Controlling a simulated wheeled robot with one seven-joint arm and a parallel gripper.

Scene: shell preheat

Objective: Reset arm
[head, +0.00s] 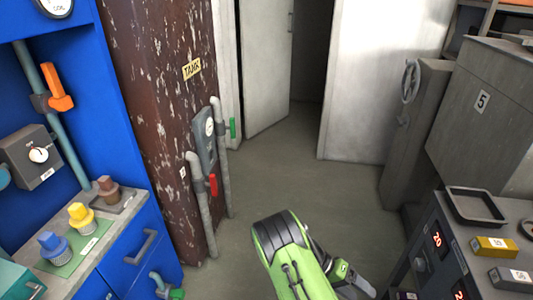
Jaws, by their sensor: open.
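My green and black arm (292,262) rises from the bottom edge, just right of centre, over the grey floor. It is bent, with a dark rounded joint uppermost and a grey and green part to its right, cut by the bottom edge. I cannot make out my gripper's fingers in the head view. No object is seen in contact with the visible part of the arm.
A blue cabinet (136,245) with valves and coloured knobs stands left, beside a rusty tank (165,110) with pipes. Right are a grey console (437,265) bearing a black tray (474,207), and a box marked 5 (485,110). Floor (290,185) is clear toward an open doorway.

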